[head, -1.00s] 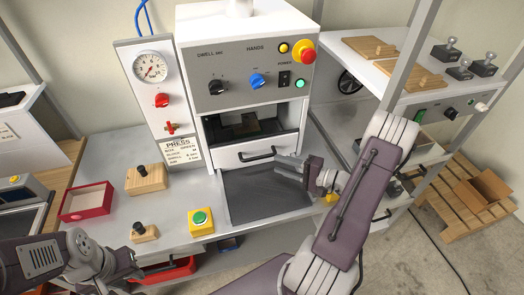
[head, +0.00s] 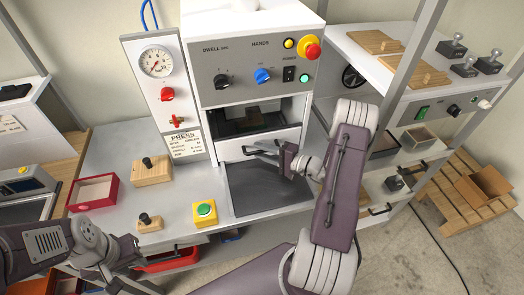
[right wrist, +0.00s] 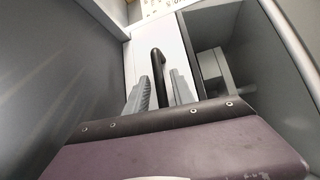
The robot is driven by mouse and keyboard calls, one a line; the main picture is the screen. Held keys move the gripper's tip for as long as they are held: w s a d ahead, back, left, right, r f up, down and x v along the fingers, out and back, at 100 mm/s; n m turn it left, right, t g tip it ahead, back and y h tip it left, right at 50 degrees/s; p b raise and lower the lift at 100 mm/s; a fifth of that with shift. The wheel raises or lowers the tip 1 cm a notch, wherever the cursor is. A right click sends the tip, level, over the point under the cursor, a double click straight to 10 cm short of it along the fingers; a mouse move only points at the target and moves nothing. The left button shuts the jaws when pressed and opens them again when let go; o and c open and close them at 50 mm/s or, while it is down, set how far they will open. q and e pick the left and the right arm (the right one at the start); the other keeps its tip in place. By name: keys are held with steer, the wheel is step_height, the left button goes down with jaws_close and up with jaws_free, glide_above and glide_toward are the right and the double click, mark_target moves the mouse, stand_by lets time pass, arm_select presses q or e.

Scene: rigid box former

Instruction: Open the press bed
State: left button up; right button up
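The press (head: 257,60) stands at the back of the bench. Its white bed front (head: 228,150) sits in the lower opening, with a dark bar handle (right wrist: 157,65) on it. My right gripper (head: 262,149) is at this handle, reaching in from the right. In the right wrist view its two fingers (right wrist: 160,92) stand on either side of the handle, with gaps showing; the fingers are open. The bed front looks pushed in under the press. My left arm is low at the left of the head view; its gripper (head: 122,284) is partly cut off and its opening is unclear.
A dark recessed plate (head: 265,195) lies before the bed front. A yellow box with a green button (head: 204,212), wooden blocks with black knobs (head: 152,170) and a red tray (head: 94,192) stand to the left. A shelf rack (head: 420,80) stands at the right.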

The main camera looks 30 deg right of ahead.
jaws_close()
stand_by(1.2)
